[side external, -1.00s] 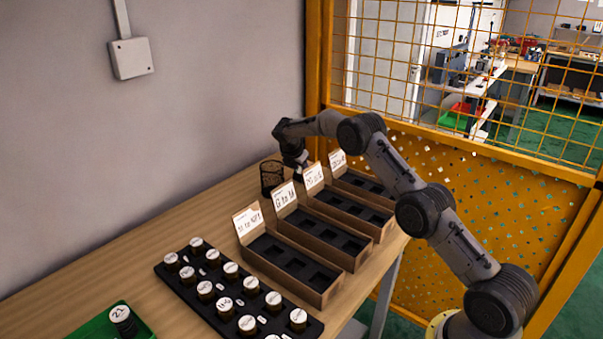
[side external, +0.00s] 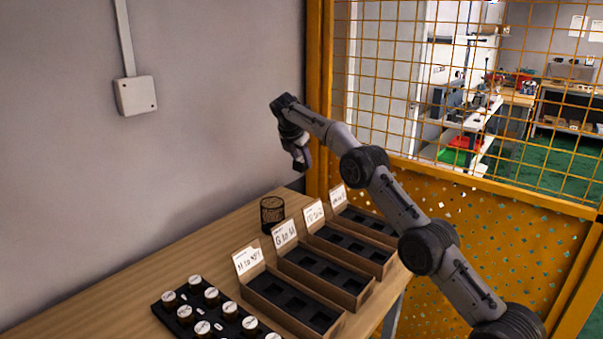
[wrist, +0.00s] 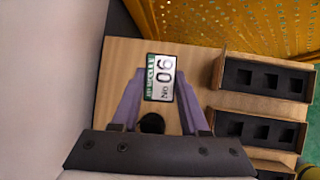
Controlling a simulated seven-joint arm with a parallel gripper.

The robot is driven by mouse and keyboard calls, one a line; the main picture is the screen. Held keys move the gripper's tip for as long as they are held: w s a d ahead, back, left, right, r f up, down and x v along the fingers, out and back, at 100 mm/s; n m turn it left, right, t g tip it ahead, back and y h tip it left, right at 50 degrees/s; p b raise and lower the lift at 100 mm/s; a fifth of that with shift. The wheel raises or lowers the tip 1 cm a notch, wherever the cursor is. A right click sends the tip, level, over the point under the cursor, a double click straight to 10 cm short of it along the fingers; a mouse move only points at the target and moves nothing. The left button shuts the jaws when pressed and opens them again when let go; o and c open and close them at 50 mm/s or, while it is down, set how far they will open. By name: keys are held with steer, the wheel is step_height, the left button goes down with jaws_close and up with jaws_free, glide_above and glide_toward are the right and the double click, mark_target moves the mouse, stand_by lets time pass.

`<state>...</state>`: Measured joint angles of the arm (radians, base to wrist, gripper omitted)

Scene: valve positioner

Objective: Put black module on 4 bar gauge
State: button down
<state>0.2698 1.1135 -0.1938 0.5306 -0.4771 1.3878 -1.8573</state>
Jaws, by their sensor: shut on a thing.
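My gripper (side external: 300,160) is raised above the back of the table. In the wrist view its two purple fingers (wrist: 160,95) are shut on a small labelled plate (wrist: 160,78) with a white face, a green strip and marks like "06" or "90". Its body is hidden, so I cannot tell whether it is the black module. Several round gauges (side external: 185,312) with white tops stand in a black tray at the front left. Their markings are too small to read, so I cannot tell which is 4 bar.
Several cardboard boxes (side external: 337,310) with black slotted inserts and white cards line the table's right. A black mesh cup (side external: 272,212) stands behind them. A grey wall (side external: 220,70) is at the left, a yellow mesh fence (side external: 440,230) behind. The table's left side is clear.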

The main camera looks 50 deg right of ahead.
steer(key=shift+r, duration=0.65)
